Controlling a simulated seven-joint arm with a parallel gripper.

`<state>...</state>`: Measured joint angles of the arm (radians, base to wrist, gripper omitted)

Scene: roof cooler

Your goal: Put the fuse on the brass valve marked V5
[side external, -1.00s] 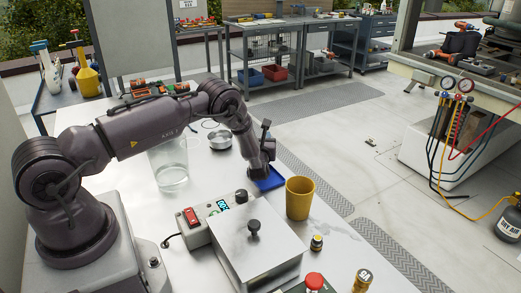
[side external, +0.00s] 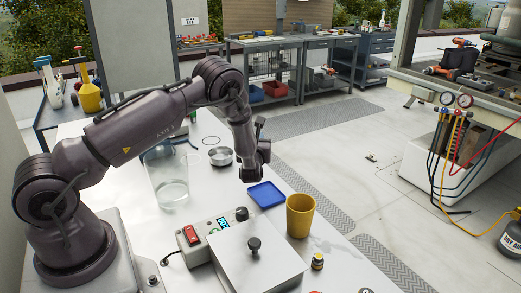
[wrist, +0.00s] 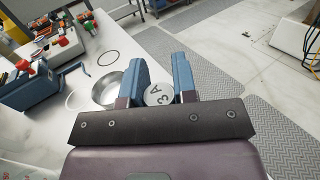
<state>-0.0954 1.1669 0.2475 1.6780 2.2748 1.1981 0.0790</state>
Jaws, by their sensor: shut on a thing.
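My gripper (wrist: 159,93) is shut on a round, pale disc-topped piece marked "3 A" (wrist: 158,95), which looks like the fuse. In the side view my gripper (side external: 256,174) hangs above the table, just behind the blue tray (side external: 266,195); the held piece cannot be made out there. At the left of the wrist view a blue unit (wrist: 28,90) stands near several red-knobbed fittings (wrist: 30,58). I cannot read a V5 mark on any of them, so I cannot tell which is the brass valve. In the side view my arm hides most of that area.
A metal bowl (side external: 221,157), a glass jar (side external: 170,185), a yellow cup (side external: 300,215), a metal box with a knob (side external: 255,265) and a small dark-and-brass piece (side external: 317,261) stand on the table. A thin dark ring (wrist: 108,58) lies flat beyond the bowl.

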